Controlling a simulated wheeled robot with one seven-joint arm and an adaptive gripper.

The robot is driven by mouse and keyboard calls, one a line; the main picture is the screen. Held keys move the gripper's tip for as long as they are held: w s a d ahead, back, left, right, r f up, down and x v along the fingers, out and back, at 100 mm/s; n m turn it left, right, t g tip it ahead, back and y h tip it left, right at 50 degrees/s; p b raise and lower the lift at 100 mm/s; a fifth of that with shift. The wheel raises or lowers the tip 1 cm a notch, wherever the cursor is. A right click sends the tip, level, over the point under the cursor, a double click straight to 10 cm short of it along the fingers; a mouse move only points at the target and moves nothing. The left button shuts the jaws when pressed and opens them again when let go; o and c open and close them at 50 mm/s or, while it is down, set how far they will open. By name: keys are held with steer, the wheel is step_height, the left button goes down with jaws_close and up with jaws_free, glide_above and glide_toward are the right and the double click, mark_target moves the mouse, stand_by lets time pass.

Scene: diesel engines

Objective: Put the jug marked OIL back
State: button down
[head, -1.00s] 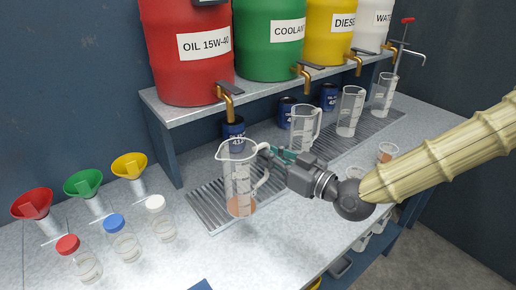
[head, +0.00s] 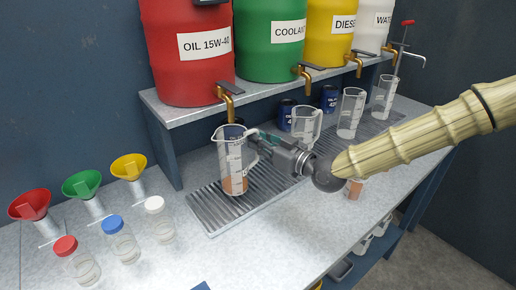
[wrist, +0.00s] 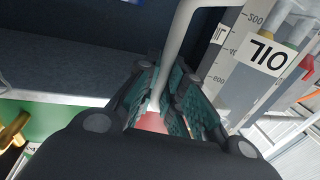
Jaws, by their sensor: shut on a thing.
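The jug marked OIL (head: 233,160) is clear and upright with a little brownish liquid at its bottom. Its OIL label (wrist: 268,55) shows in the wrist view. My gripper (head: 262,143) is shut on the jug's handle from the right; in the wrist view the teal finger pads (wrist: 165,100) are on either side of the pale handle (wrist: 178,50). The jug is over the left part of the slotted drip grate (head: 212,212), below the tap (head: 229,100) of the red OIL 15W-40 drum (head: 187,60). I cannot tell whether its base touches the grate.
Other clear jugs (head: 350,112) stand along the grate to the right, one close behind my gripper. Blue cans (head: 330,97) stand behind them. Coloured funnels (head: 82,184) and capped jars (head: 121,240) are on the left.

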step_height(320, 180, down, 2)
steer(key=shift+d+f, duration=0.1)
steer(key=shift+b, duration=0.3)
steer(key=c, duration=1.5)
jaws_free()
steer(key=shift+c, duration=0.2)
